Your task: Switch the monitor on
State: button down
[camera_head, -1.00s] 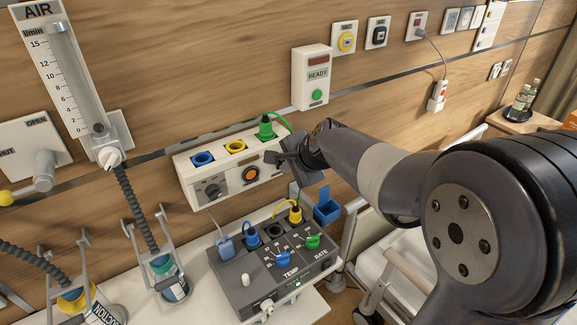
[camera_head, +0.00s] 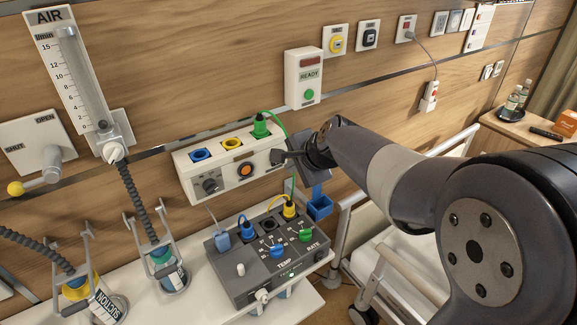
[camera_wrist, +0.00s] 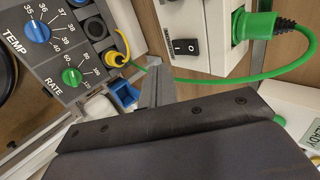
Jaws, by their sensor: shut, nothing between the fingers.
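A white wall unit (camera_head: 214,168) has blue, yellow and green sockets on top, and a dial and orange button in front. The wrist view shows its right end with a black rocker switch (camera_wrist: 186,46) marked with a line and a circle. A green plug (camera_wrist: 252,27) sits beside it. My gripper (camera_head: 279,158) is shut and empty at the unit's right end, hiding the switch area in the head view. In the wrist view the closed fingers (camera_wrist: 157,84) lie just below and left of the switch; contact cannot be told.
A grey TEMP and RATE box (camera_head: 252,292) stands on the white shelf (camera_head: 195,308) below, with a yellow plug (camera_head: 289,208) and blue plugs. The green cable (camera_wrist: 225,79) loops near my fingers. A READY box (camera_head: 303,78) hangs above. A bed rail (camera_head: 410,275) is at right.

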jog(key=v, duration=0.8)
jog(key=shift+r+b, duration=0.3)
jog(key=shift+r, duration=0.15)
jog(key=shift+s+d, duration=0.1)
